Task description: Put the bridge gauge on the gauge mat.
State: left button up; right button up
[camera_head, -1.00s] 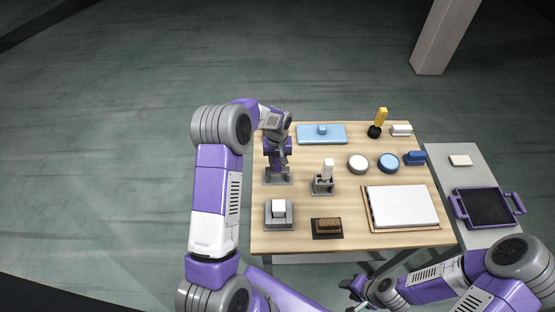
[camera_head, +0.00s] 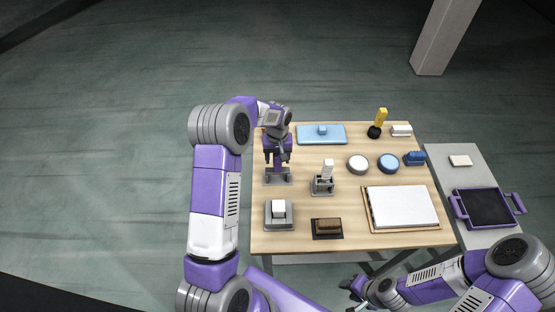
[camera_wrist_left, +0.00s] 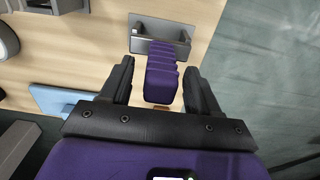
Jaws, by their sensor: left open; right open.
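My left gripper (camera_head: 278,158) is over the table's left side, pointing down. In the left wrist view its open fingers (camera_wrist_left: 160,72) stand on either side of a purple ribbed upright piece (camera_wrist_left: 160,75), with gaps beside it. That piece rises by a grey bracket-like stand (camera_wrist_left: 158,40), also in the head view (camera_head: 278,177); I cannot tell for sure that it is the bridge gauge. No mat is clearly marked as the gauge mat; a light blue slab (camera_head: 308,137) with a blue block and a dark mat (camera_head: 317,235) with a brown block show. My right gripper (camera_head: 354,289) is open and empty off the front edge.
On the wooden table (camera_head: 290,205) stand a white block in a grey holder (camera_head: 323,186), a white-topped grey block (camera_head: 279,222), two round pieces, a white board (camera_head: 403,207) and a yellow-handled tool (camera_head: 380,117). A side table right bears a purple-handled tray (camera_head: 486,207).

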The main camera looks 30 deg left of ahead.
pick_arm(q)
notch_tip(320, 180, up, 10)
jog(key=shift+r, duration=0.2)
pick_arm(e)
jog(key=shift+r, duration=0.15)
dwell(0.4)
